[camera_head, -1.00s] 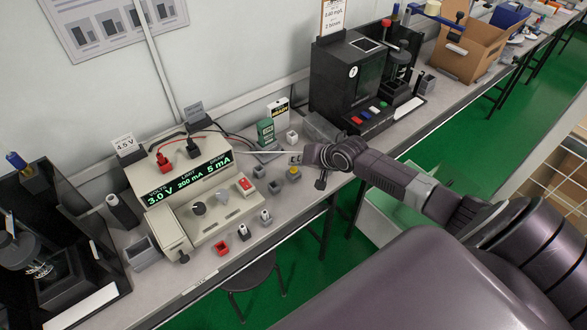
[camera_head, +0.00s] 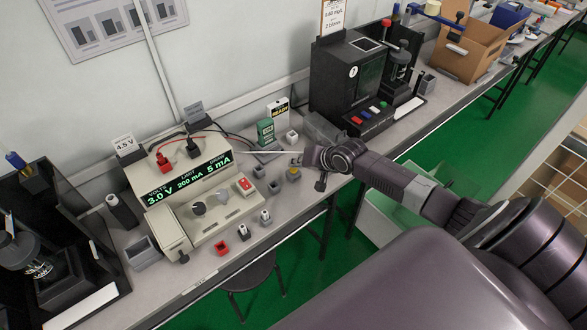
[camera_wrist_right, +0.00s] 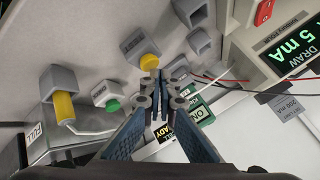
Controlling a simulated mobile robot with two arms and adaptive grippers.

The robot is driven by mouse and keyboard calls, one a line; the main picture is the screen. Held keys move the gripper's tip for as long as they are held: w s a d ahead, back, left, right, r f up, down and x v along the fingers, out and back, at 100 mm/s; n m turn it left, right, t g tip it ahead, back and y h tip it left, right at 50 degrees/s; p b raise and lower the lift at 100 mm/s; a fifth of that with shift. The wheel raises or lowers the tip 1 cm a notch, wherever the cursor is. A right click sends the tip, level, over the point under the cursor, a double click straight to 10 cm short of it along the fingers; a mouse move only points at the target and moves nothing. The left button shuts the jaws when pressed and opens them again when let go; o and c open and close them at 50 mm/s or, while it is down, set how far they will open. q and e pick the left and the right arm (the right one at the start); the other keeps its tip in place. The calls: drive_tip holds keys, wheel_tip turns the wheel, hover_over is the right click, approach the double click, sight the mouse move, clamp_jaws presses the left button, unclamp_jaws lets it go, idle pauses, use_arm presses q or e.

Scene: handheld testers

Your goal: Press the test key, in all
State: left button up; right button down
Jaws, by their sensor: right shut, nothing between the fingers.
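My right gripper (camera_head: 312,157) reaches over the bench from the right, beside the small grey blocks. In the right wrist view its fingertips (camera_wrist_right: 161,88) are together and empty. A grey block with a yellow cap (camera_wrist_right: 150,61) lies just beyond the tips; it also shows in the head view (camera_head: 292,174). A green button (camera_wrist_right: 112,105) on a pale box is left of the tips, apart from them. A green labelled box (camera_wrist_right: 199,110) is behind the fingers, partly hidden; the head view also shows it (camera_head: 265,131). My left gripper is not in view.
A power supply (camera_head: 228,207) with a lit display reading 3.0 V and 5 mA stands left of the gripper, with a red switch (camera_head: 245,184). A black tester (camera_head: 350,75) stands behind. Thin leads cross the bench near the fingers. A cardboard box (camera_head: 470,50) is farther right.

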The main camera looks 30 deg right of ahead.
sight(296, 170)
drive_tip(key=shift+f, duration=0.5)
idle(0.5)
idle(0.3)
drive_tip(key=shift+r+p, duration=0.85)
drive_tip(key=shift+r, duration=0.1)
wheel_tip(296, 170, up, 5)
drive_tip(key=p, duration=0.5)
idle(0.5)
